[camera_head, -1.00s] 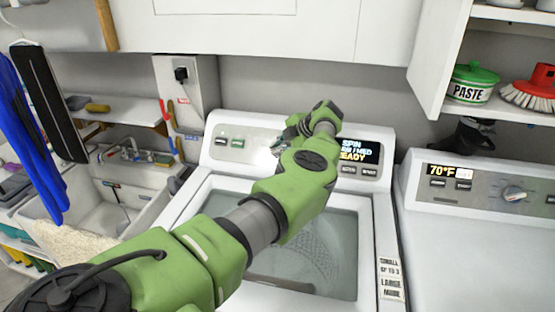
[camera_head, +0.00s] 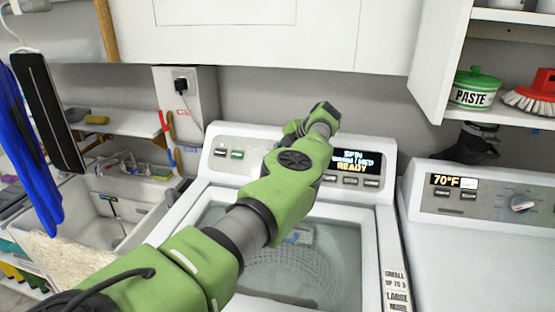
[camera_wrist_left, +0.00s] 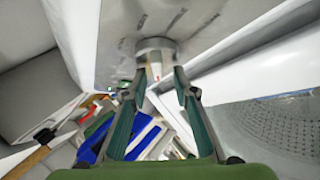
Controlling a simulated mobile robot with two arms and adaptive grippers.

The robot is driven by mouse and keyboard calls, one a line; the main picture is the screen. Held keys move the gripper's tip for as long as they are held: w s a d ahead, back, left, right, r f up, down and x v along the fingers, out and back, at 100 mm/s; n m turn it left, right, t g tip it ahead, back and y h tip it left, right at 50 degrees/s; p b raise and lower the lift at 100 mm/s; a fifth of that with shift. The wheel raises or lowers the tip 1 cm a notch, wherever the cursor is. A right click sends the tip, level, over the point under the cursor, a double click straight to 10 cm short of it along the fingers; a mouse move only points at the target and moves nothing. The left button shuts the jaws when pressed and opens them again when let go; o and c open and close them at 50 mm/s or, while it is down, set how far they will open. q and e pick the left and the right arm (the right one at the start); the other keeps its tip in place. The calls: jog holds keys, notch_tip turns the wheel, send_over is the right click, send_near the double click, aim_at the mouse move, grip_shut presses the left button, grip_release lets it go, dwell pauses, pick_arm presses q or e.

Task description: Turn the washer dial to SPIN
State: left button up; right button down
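The white top-load washer (camera_head: 385,222) stands in the middle of the head view, with its control panel (camera_head: 262,141) at the back. Its display (camera_head: 357,163) reads SPIN on the top line and READY at the bottom. My left arm crosses in front of the panel and hides the dial and my left gripper there. In the left wrist view the round grey dial (camera_wrist_left: 155,46) with a red mark sits just beyond the fingertips of my left gripper (camera_wrist_left: 160,76). The fingers are apart, nothing held between them; contact with the dial cannot be told. My right gripper is out of view.
A second machine (camera_head: 470,255) with its own knob (camera_head: 521,203) stands at the right. An open cabinet holds a green-lidded PASTE tin (camera_head: 474,89) and a red brush (camera_head: 536,92). A sink (camera_head: 92,228) and hanging blue cloth (camera_head: 38,150) are at the left.

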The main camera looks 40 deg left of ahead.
pick_arm(q)
jog(key=shift+r, duration=0.1)
jog(key=shift+w+d+r, duration=0.1)
jog(key=shift+d+r, duration=0.2)
jog(key=shift+r, duration=0.05)
jog(key=v, duration=1.1)
